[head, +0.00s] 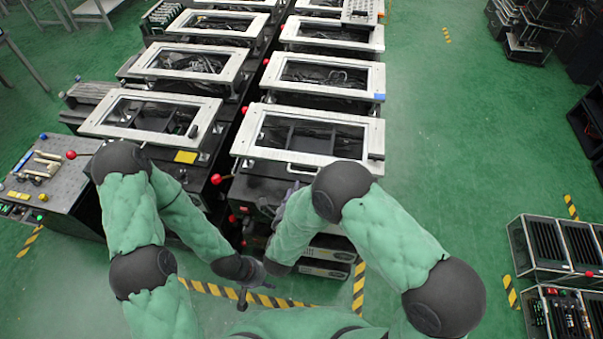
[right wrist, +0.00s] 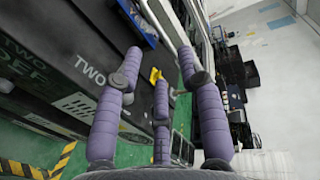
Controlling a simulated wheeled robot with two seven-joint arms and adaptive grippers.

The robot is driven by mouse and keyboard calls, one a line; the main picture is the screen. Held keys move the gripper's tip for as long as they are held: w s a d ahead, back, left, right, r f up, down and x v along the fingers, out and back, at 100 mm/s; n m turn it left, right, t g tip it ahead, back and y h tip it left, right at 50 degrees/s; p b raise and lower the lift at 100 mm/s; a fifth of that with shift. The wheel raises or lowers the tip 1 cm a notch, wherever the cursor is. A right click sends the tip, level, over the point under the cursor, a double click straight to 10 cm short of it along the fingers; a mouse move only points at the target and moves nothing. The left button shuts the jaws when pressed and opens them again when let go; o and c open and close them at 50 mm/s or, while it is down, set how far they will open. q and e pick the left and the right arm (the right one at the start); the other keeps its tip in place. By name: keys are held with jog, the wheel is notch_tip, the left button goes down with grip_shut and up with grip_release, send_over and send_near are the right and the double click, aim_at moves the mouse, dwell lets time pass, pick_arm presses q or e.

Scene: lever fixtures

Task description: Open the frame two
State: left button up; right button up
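A black cabinet marked TWO (right wrist: 88,70) fills the left of the right wrist view. In the head view, the nearest right white frame (head: 375,135) lies closed and flat over a dark bay, with a handle (head: 300,164) at its front edge. No number is readable on it there. My right gripper (head: 284,200) is below this front edge, partly hidden by my arm. The right wrist view shows its purple fingers (right wrist: 160,70) spread and empty beside the cabinet. My left gripper (head: 243,299) is low in front, away from the frames; its finger state is unclear.
Another white frame (head: 100,121) lies to the left, with more frames behind in two rows. Red knobs (head: 216,179) stick out between the rows. A side bench (head: 62,185) stands at left and racks (head: 560,250) at right. Green floor is clear right of the frames.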

jog(key=b+x, duration=0.1)
jog(key=x, duration=0.8)
jog(key=shift+w+f, duration=0.15)
jog(key=shift+w, duration=0.05)
grip_shut()
